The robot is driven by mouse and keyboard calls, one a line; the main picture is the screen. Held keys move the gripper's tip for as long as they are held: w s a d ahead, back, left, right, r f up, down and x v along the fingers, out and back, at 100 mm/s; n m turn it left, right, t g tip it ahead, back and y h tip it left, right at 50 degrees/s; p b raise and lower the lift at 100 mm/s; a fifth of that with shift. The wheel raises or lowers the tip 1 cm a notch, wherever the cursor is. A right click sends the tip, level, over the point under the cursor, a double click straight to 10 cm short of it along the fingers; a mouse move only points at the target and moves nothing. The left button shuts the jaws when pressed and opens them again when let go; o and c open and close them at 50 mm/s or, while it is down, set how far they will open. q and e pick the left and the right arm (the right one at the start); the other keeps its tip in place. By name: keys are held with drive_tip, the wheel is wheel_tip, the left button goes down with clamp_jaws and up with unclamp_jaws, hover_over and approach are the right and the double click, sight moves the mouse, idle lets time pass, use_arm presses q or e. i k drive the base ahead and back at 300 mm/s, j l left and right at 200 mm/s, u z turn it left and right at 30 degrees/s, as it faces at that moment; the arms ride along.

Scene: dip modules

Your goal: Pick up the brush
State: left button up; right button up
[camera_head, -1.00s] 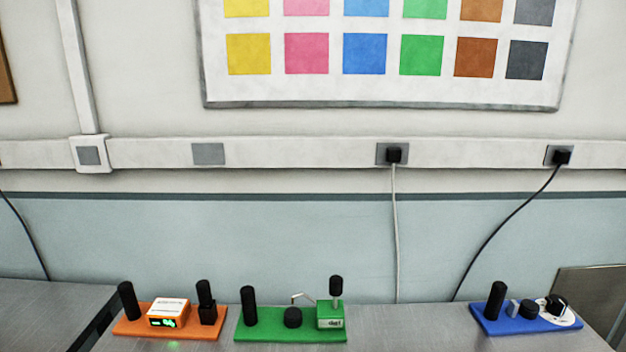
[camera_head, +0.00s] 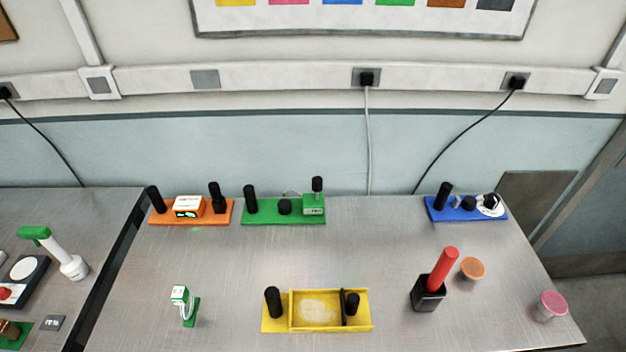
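A thick red handle (camera_head: 442,268) stands tilted to the right in a black square holder (camera_head: 428,295) on the right part of the metal table. Its lower end is hidden inside the holder, so I cannot tell whether it is the brush. A yellow module (camera_head: 276,322) at the front middle has a shallow tray with a pale patch, a black post (camera_head: 272,301) and a thin dark upright piece beside a black knob (camera_head: 352,304). No bristles can be made out anywhere. Neither of my grippers is in view.
Orange (camera_head: 225,214), green (camera_head: 262,218) and blue (camera_head: 466,214) modules line the table's back edge. An orange-topped jar (camera_head: 472,268) and a pink-topped jar (camera_head: 552,305) stand right. A small green stand (camera_head: 190,310) is front left. The table's centre (camera_head: 350,250) is clear.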

sight(448, 258)
drive_tip(key=z, duration=1)
drive_tip(key=l+u, duration=0.25)
drive_tip(key=l, duration=0.2)
drive_tip(key=l+u, duration=0.25)
drive_tip(key=l, duration=0.15)
drive_tip(key=k, duration=0.05)
